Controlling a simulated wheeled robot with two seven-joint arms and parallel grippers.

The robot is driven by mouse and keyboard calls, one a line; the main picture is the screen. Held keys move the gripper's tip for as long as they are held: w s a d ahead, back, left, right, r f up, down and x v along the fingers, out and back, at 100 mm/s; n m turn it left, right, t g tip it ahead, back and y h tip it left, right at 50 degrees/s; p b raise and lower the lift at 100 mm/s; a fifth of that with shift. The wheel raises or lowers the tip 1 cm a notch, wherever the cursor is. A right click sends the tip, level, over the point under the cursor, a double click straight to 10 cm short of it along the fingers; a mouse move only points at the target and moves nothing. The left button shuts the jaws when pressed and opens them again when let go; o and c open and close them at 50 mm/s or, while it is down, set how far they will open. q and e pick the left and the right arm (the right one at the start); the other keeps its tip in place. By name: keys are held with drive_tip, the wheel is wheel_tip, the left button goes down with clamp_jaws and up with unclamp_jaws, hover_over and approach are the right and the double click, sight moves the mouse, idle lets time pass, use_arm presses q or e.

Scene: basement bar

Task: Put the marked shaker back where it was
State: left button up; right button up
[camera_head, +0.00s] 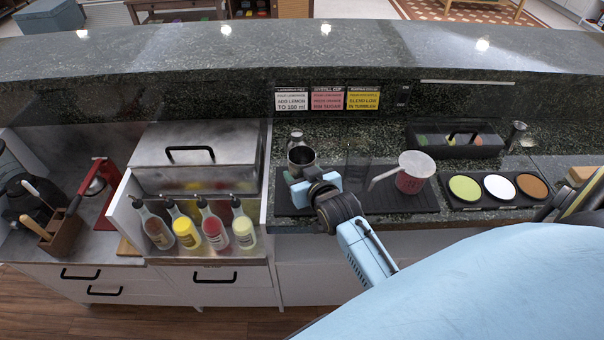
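A metal shaker cup (301,156) stands upright at the left end of the dark counter mat, its open top showing. I see no mark on it from here. My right gripper (308,180) is at the near side of this cup and hides its lower part. Its fingers are partly hidden, so I cannot tell whether they close on the cup or are only beside it. Another small metal item (296,136) shows just behind the cup. My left gripper is not in view.
A black caddy (425,140) is behind. Several bottles stand in a rack (138,222) left. Signs (327,100) hang on the ledge.

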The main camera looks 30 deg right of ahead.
drive_tip(key=shift+f, duration=0.1)
drive_tip(key=o, duration=1.2)
drive_tip(key=shift+s+r, duration=0.1)
drive_tip(key=shift+r, duration=0.1)
drive_tip(key=p+v, duration=0.1)
drive_tip(key=v, duration=1)
drive_tip(key=shift+s+r, duration=0.15)
drive_tip(key=shift+s, duration=0.2)
